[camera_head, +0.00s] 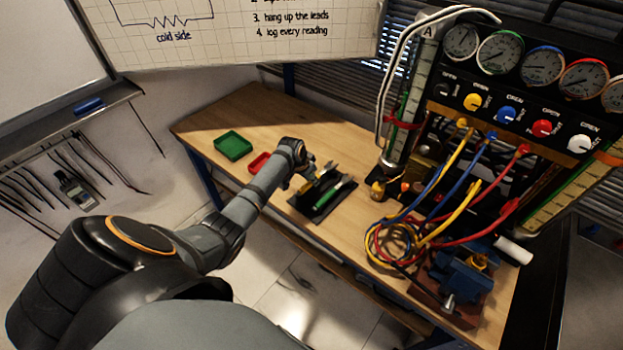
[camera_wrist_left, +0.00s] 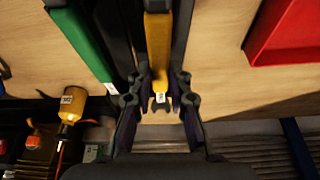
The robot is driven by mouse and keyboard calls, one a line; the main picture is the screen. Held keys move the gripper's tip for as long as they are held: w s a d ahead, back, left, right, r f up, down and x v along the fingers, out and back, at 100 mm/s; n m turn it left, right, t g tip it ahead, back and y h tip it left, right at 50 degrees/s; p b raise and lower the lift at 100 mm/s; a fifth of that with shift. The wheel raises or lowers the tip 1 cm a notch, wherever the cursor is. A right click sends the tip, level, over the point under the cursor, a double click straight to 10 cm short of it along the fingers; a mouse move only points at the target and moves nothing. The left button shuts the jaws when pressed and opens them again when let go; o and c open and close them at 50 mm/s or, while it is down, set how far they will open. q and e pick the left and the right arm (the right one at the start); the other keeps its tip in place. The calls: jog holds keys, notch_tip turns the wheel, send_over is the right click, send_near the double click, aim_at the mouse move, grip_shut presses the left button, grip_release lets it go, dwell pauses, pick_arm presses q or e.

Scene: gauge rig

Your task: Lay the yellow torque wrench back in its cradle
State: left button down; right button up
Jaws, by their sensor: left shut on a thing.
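The yellow torque wrench (camera_head: 321,179) is at the black cradle (camera_head: 322,216) on the wooden bench. In the left wrist view the yellow wrench (camera_wrist_left: 158,45) runs away from me between dark strips, its near end with a white label between my fingers. My left gripper (camera_head: 308,184) is shut on it, and the fingers also show in the left wrist view (camera_wrist_left: 160,92). A green tool (camera_head: 334,195) lies in the cradle beside it. I cannot tell whether the yellow wrench touches the cradle. My right gripper is in neither view.
A red tray (camera_head: 258,163) and a green tray (camera_head: 233,146) stand left of the cradle. To the right are a gauge panel (camera_head: 525,95), coiled coloured leads (camera_head: 395,243) and a blue vise (camera_head: 460,275).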

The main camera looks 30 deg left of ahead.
pick_arm(q)
jog(key=shift+f+b, duration=0.45)
jog(key=shift+f, duration=0.3)
dwell(0.3)
jog(key=c, duration=1.2)
grip_release()
jog(key=shift+o, duration=0.2)
jog(key=v, duration=1.2)
jog(key=shift+w, duration=0.1)
